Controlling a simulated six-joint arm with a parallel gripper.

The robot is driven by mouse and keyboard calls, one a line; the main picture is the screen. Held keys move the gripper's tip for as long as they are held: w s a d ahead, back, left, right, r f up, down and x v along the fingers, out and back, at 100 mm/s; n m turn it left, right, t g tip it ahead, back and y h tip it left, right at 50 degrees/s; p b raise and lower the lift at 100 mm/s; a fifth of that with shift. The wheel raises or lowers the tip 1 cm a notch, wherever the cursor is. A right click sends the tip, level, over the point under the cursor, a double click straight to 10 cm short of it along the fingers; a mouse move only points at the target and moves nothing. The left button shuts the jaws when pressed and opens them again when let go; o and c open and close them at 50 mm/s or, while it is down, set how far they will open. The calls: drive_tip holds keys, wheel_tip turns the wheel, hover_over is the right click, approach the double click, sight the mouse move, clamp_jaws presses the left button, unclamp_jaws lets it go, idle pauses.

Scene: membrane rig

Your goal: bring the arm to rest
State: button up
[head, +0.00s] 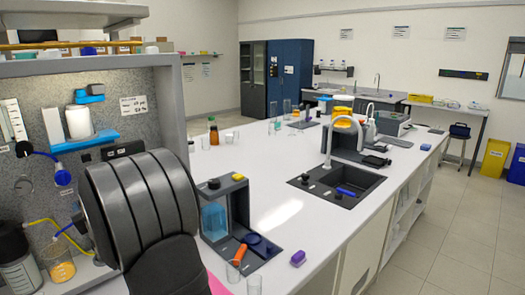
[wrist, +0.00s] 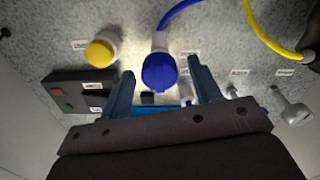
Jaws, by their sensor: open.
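My gripper (wrist: 160,70) shows in the wrist view with its two blue-grey fingers spread apart. It faces a grey speckled panel (wrist: 225,45). A round blue fitting with a blue hose (wrist: 159,72) shows between the fingertips, beyond them. I cannot tell how far it is from them, and I see nothing gripped. In the head view my dark, ribbed arm part stands in front of the panel (head: 97,168) at the left and hides much of it. My gripper cannot be made out there.
The wrist view shows a yellow knob (wrist: 102,50), a black button box (wrist: 82,92) and a grey handle (wrist: 291,107). In the head view, jars (head: 57,262) stand at lower left. A framed rig (head: 226,215) stands right of my arm, on the white bench (head: 290,215).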

drive_tip(key=s+d+m, duration=0.2)
drive_tip(key=s+d, duration=0.7)
drive_tip(key=shift+s+d, duration=0.25)
drive_tip(key=shift+d, duration=0.05)
drive_tip(key=shift+m, duration=0.3)
